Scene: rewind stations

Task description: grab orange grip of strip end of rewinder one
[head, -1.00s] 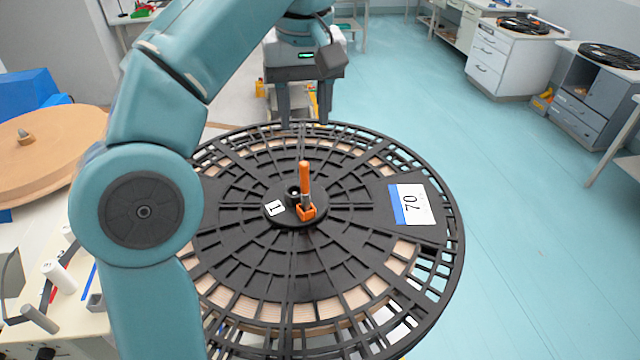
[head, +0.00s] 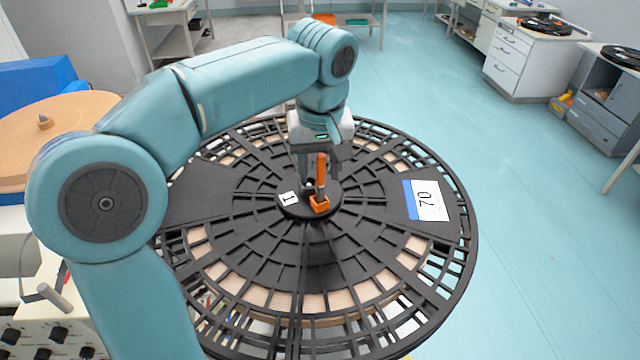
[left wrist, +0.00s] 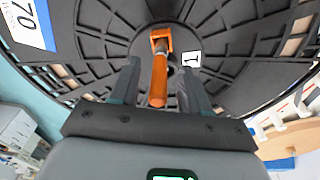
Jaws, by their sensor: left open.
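The orange grip (head: 321,172) stands upright near the hub of the large black reel (head: 400,255), with an orange block at its foot. A small white label "1" (head: 289,198) is beside it on the hub. My left gripper (head: 315,180) is open, just behind the grip in the head view. In the left wrist view the grip (left wrist: 158,82) shows between the two open fingers (left wrist: 155,85), apart from both of them. My right gripper is in neither view.
A white and blue label "70" (head: 425,200) lies on the reel's right side. A wooden disc (head: 50,130) and a blue block (head: 35,82) are at the left. Grey cabinets (head: 535,60) stand at the back right. The teal floor (head: 560,240) right of the reel is clear.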

